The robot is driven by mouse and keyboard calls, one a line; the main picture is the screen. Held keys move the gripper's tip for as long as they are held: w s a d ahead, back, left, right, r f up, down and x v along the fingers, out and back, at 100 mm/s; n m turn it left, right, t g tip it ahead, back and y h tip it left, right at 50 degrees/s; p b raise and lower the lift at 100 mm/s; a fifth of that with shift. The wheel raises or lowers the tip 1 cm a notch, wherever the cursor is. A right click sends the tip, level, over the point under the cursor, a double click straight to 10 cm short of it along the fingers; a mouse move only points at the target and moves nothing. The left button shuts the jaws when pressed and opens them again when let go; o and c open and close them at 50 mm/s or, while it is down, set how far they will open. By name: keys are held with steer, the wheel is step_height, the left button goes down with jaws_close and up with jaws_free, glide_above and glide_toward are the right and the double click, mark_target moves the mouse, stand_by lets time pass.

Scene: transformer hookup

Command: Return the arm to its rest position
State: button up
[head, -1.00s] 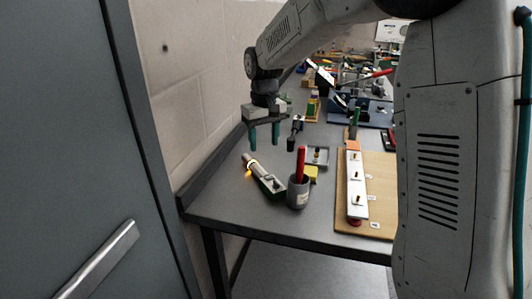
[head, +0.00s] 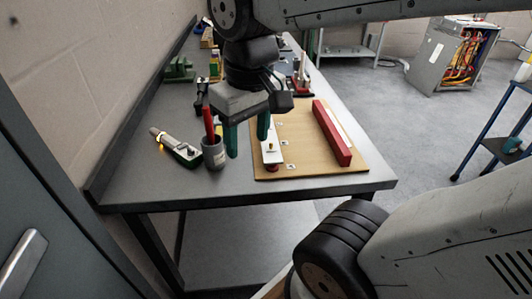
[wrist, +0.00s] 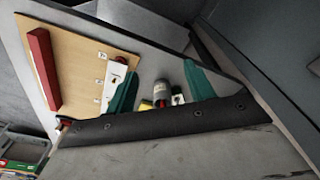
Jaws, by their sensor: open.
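My gripper (head: 247,138) hangs above the front part of the workbench, its two green fingers apart and pointing down. Nothing is between them in the head view. My arm reaches in from the right.
The board carries a white terminal strip (head: 271,150) and a long red bar (head: 331,132). A grey tool with a glowing yellow ring (head: 176,146) lies left of the cup. A wall bounds the bench on the left. An open cabinet with coloured wires (head: 457,55) stands at the back right.

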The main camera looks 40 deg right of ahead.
steer(key=s, duration=0.1)
steer(key=s+f, duration=0.1)
steer(key=s, duration=0.1)
steer(key=s+f, duration=0.1)
steer(key=shift+s+d, duration=0.1)
steer(key=shift+s, duration=0.2)
stand_by(0.9)
